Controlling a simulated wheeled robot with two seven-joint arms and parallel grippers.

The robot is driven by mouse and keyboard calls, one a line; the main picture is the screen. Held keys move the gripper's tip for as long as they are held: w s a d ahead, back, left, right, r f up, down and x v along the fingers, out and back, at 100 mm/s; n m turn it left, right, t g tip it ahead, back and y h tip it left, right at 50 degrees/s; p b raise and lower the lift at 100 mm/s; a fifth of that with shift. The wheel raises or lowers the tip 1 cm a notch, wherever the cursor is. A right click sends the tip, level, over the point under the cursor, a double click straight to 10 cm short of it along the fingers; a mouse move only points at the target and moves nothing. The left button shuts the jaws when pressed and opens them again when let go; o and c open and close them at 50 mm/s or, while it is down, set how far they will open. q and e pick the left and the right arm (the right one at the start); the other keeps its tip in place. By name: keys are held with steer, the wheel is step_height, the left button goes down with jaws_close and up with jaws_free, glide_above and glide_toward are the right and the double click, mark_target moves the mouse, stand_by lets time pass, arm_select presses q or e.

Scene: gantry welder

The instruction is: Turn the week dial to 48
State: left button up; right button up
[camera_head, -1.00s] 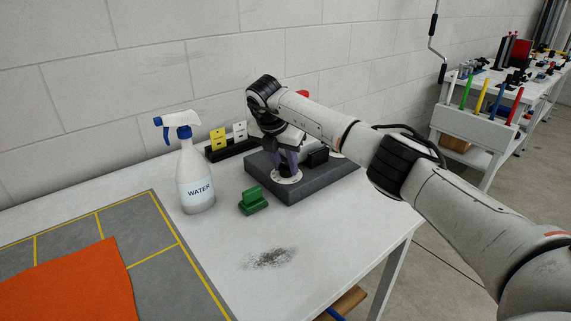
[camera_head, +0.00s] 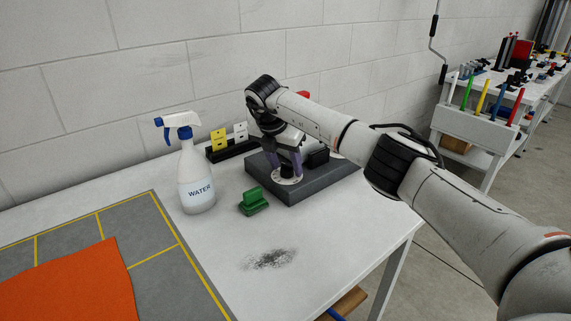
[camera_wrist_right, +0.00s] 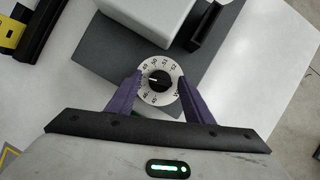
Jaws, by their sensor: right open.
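The week dial is a white numbered disc with a black knob (camera_wrist_right: 159,80) in its middle, set on a dark grey base plate (camera_head: 312,186). In the head view the dial (camera_head: 287,180) shows at the plate's front, partly covered by my right gripper (camera_head: 289,166). In the right wrist view my right gripper (camera_wrist_right: 159,86) is open, with one purple finger on each side of the knob. A gap shows between fingers and knob. My left gripper is not in view.
A holder with yellow and white cards (camera_head: 230,147) is behind. An orange cloth (camera_head: 75,285) lies front left.

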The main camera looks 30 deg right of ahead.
steer(key=b+v, duration=0.1)
steer(key=v, duration=0.9)
steer(key=shift+r, duration=0.2)
